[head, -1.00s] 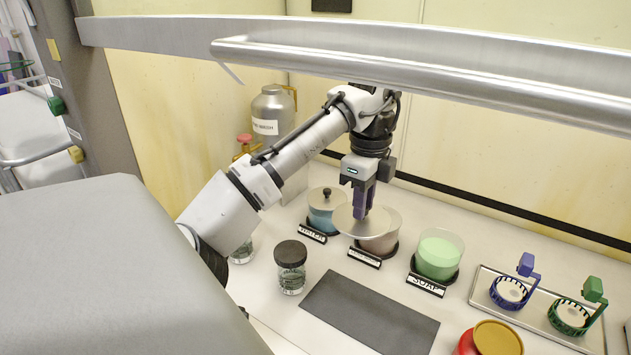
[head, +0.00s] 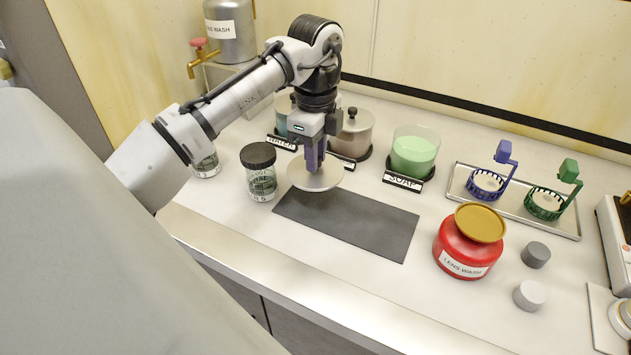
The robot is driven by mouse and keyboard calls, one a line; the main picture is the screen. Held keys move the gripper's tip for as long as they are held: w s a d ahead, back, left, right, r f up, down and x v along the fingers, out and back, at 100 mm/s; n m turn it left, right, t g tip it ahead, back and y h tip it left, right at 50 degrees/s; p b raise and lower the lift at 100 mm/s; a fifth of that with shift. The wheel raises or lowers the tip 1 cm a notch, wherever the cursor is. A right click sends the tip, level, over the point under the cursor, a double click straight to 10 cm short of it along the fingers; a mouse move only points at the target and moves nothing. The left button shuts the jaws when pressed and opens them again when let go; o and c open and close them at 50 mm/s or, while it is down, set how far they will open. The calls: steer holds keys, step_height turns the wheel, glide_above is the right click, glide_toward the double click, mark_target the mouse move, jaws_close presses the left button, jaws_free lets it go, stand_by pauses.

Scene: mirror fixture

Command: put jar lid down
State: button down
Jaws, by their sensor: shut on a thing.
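A round, flat, pale silver jar lid (head: 316,175) is held level in the head view. My gripper (head: 315,163), with purple fingers, points down and is shut on the top middle of the lid. The lid is over the far left corner of a dark grey mat (head: 350,222), and I cannot tell how high above the counter it is. Behind it are labelled jars: a blue water jar (head: 283,105) mostly hidden by my arm, a brownish jar (head: 353,137) with a dark knob at its top, and a green soap jar (head: 415,153) with no lid visible.
A black-capped glass jar (head: 260,172) stands close left of the lid. A red lens wash jar (head: 466,247) stands right of the mat. A metal tray (head: 465,172) holds blue and green baskets. Most of the mat is bare.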

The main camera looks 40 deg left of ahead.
steer(key=shift+f+b, duration=3.35)
steer(key=shift+f, duration=0.65)
steer(key=shift+r, duration=0.15)
steer(key=c, duration=1.3)
jaws_free()
step_height(320, 180, up, 12)
